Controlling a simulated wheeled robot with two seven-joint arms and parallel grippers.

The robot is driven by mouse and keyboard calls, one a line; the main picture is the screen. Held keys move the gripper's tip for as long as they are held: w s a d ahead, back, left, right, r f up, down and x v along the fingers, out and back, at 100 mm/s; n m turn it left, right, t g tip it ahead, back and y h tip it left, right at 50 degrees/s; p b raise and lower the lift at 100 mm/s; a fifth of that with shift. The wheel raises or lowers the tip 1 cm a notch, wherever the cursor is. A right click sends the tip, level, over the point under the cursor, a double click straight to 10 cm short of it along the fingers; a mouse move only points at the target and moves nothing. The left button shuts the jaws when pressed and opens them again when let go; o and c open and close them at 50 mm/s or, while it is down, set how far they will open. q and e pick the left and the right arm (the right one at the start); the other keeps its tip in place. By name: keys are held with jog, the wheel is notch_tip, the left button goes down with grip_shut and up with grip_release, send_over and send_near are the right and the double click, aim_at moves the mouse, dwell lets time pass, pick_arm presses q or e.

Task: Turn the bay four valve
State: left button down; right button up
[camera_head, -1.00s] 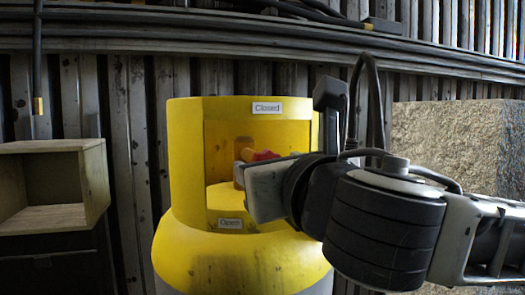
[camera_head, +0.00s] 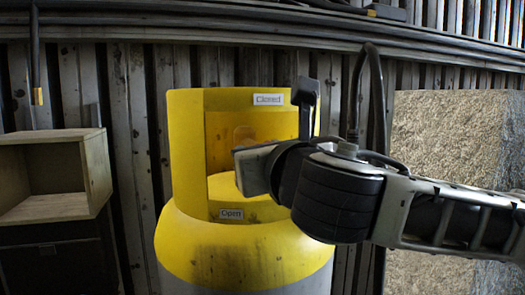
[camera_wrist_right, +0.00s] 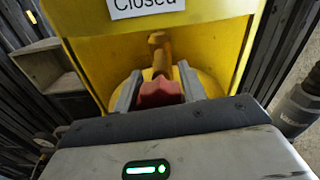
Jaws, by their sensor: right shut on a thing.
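The yellow housing (camera_head: 185,165) stands upright with an opening facing me. A "Closed" label (camera_head: 268,99) is above the opening and an "Open" label (camera_head: 231,214) below it. In the head view my right gripper (camera_head: 253,170) is in front of the opening and hides the valve. In the right wrist view the red valve handle (camera_wrist_right: 160,92) sits between the two grey fingers of my right gripper (camera_wrist_right: 160,74), which is shut on it. An orange-brown stem (camera_wrist_right: 158,48) extends beyond the handle inside the housing. My left gripper is not in view.
An open wooden box (camera_head: 55,175) stands at the left on a dark base. A rough tan block (camera_head: 455,135) stands at the right behind my arm. Pipes (camera_head: 200,30) run along the corrugated wall behind.

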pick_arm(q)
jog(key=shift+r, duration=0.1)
pick_arm(e)
jog(key=shift+m, duration=0.9)
jog(key=m+b, duration=0.1)
jog(key=m, duration=0.4)
jog(key=shift+f+b, duration=0.1)
jog(key=shift+b, duration=0.2)
jog(key=m, duration=0.3)
jog(key=shift+d+m+b, duration=0.15)
jog(key=shift+m+b, duration=0.15)
jog(key=shift+m, duration=0.1)
jog(key=m, duration=0.5)
jog(key=shift+f+m+b, duration=0.1)
jog(key=shift+m+b, duration=0.2)
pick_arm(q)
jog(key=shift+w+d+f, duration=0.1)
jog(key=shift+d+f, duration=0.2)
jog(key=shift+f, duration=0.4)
pick_arm(e)
jog(key=m, duration=0.5)
jog(key=shift+m, duration=0.3)
jog(key=shift+f, duration=0.1)
